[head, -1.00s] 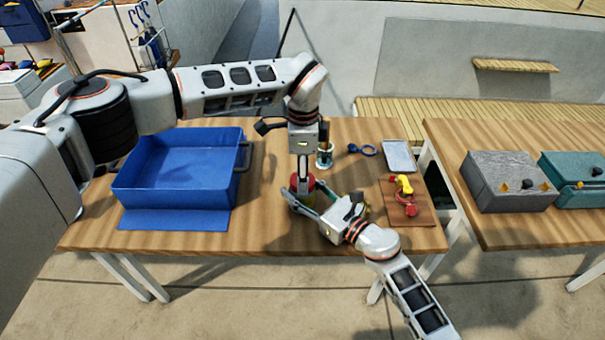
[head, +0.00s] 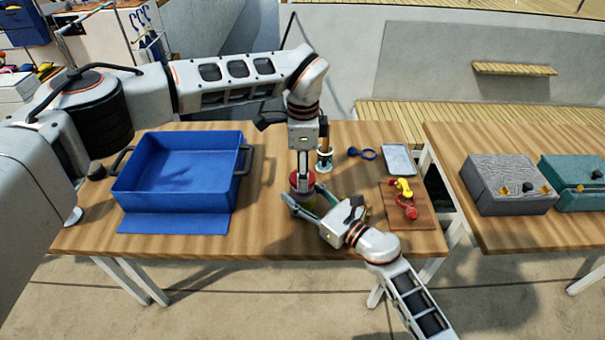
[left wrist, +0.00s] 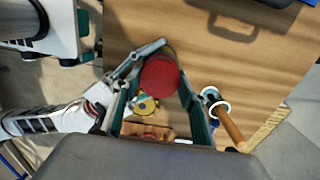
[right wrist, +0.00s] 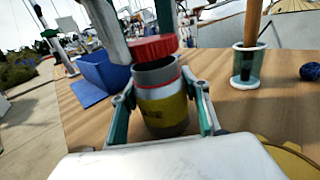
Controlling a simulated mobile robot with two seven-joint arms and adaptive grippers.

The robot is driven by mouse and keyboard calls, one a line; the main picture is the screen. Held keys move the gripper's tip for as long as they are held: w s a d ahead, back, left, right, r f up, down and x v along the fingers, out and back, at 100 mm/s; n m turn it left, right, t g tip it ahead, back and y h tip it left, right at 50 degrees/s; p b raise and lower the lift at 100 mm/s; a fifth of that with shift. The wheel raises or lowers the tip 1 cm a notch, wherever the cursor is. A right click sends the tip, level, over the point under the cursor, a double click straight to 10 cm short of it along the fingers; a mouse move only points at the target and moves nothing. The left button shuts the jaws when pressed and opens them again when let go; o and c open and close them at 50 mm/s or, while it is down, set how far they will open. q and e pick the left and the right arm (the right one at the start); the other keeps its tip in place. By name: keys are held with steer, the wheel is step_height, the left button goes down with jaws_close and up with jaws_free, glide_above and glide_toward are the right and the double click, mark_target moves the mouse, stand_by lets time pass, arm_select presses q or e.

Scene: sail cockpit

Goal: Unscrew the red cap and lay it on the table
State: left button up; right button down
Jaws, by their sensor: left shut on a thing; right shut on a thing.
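The red cap (right wrist: 153,48) is between the fingers of my left gripper (head: 302,174), which is shut on it from above. The cap also shows as a red disc in the left wrist view (left wrist: 160,76). In the right wrist view it sits above the jar, slightly offset, with the dark open mouth showing beneath it. The jar (right wrist: 162,108), grey with a yellow label and a red ring near its rim, stands upright on the table (head: 270,235). My right gripper (right wrist: 162,103) is shut around the jar's body from the front.
A blue bin (head: 180,208) stands at left. Behind the jar is a glass cup (head: 324,166) holding a handled tool. The front table strip is clear.

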arm_select(q)
steer(key=shift+r, duration=0.2)
steer(key=shift+r, duration=1.9)
arm_select(e)
steer(key=c, duration=1)
jaws_free()
